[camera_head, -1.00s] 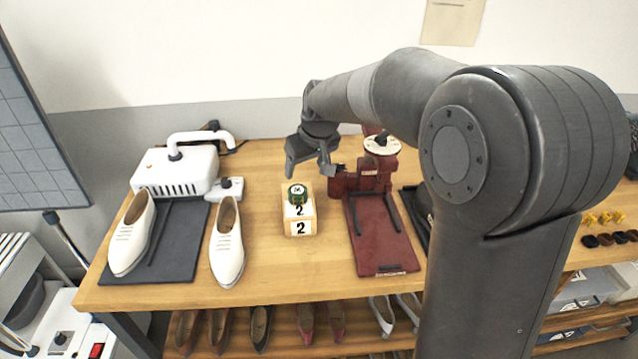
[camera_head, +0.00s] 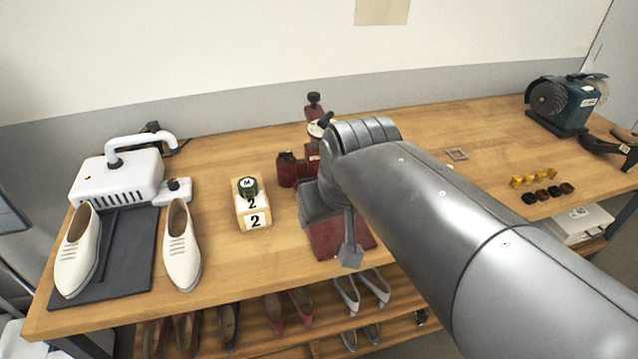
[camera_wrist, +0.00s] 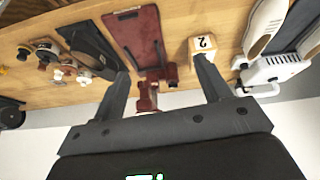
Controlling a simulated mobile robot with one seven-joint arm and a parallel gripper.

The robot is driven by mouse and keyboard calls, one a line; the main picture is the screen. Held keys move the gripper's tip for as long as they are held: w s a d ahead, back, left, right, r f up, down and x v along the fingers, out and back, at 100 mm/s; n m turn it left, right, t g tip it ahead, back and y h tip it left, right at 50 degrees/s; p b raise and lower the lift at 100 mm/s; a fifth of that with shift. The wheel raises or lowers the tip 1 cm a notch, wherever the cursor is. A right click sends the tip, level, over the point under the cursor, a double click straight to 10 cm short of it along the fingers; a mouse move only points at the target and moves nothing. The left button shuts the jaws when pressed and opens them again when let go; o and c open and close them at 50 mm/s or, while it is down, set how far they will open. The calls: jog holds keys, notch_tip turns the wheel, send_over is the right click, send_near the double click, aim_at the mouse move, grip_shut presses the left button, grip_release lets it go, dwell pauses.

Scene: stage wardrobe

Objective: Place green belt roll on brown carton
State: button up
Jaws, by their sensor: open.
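The green belt roll (camera_head: 247,187) is a short dark-green cylinder with a pale marked top. It sits upright on the back part of a small tan-brown carton (camera_head: 243,222) with white panels marked 2. The carton also shows in the wrist view (camera_wrist: 203,44), partly behind a finger; I cannot make out the roll there. My gripper (camera_head: 335,232) is open and empty, right of the carton and in front of the maroon stand, apart from both roll and carton. In the wrist view, the fingers (camera_wrist: 163,88) are spread wide with nothing held between them.
A maroon stand (camera_head: 292,170) is partly hidden by my arm. White shoes (camera_head: 181,250), a dark mat (camera_head: 122,262) and a white machine (camera_head: 115,180) stand left. Yellow and dark pieces and a green grinder (camera_head: 560,102) are right. Bare tabletop (camera_head: 225,165) surrounds the carton.

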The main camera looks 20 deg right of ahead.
jog(key=shift+m, duration=0.5)
jog(key=s, duration=0.1)
jog(key=s+d+f, duration=0.1)
jog(key=s, duration=0.2)
jog(key=shift+s+d+f, duration=0.15)
jog(key=shift+s+f, duration=0.1)
jog(key=shift+s, duration=0.1)
dwell(0.5)
